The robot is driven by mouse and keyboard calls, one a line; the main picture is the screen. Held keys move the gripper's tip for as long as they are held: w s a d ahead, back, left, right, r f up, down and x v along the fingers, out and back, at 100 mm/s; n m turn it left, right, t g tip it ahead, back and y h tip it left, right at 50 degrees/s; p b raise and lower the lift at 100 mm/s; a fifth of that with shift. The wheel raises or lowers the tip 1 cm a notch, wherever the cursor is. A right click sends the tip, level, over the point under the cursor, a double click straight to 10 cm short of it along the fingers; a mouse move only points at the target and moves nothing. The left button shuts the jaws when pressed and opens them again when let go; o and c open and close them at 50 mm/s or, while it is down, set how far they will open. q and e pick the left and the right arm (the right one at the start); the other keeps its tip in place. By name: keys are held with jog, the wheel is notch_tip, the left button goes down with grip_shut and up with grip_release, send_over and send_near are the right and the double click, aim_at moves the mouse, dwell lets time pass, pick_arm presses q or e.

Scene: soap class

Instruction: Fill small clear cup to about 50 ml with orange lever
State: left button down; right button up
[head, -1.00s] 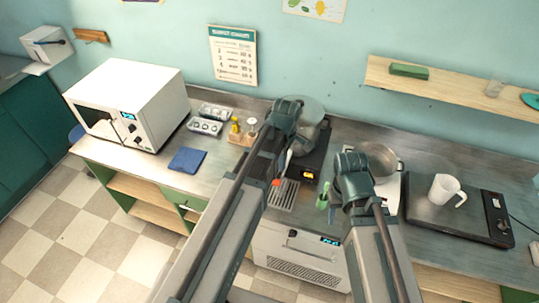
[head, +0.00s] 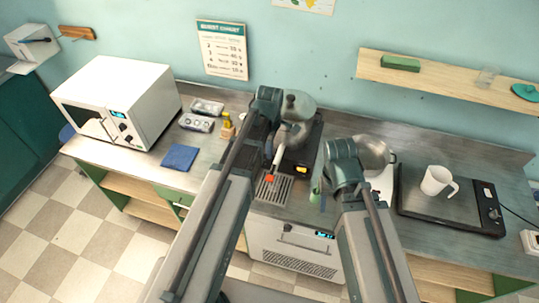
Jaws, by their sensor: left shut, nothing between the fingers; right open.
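A small clear cup (head: 488,77) stands on the wall shelf at the right. The dispenser in the middle has a rounded grey tank (head: 298,105) and a lever with an orange tip (head: 270,178) over a slotted drip tray (head: 274,190). No cup shows on the tray. The end of my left arm, with the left gripper (head: 268,100), is beside the tank; the gripper is shut and empty. My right gripper (head: 342,160) is at the steel pot, right of the dispenser, open and apart from the cup. The arm links hide most of the fingers.
A steel pot (head: 374,153) stands behind my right arm. A white mug (head: 436,180) is on a dark hot plate (head: 415,207) at the right. A white microwave (head: 105,85) and a blue cloth (head: 180,157) are at the left. A green bottle-like thing (head: 317,185) stands by the drip tray.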

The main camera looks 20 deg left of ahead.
aim_at(269, 178)
pick_arm(q)
notch_tip(269, 178, down, 13)
jog(key=b, duration=1.2)
jog(key=shift+r, duration=0.15)
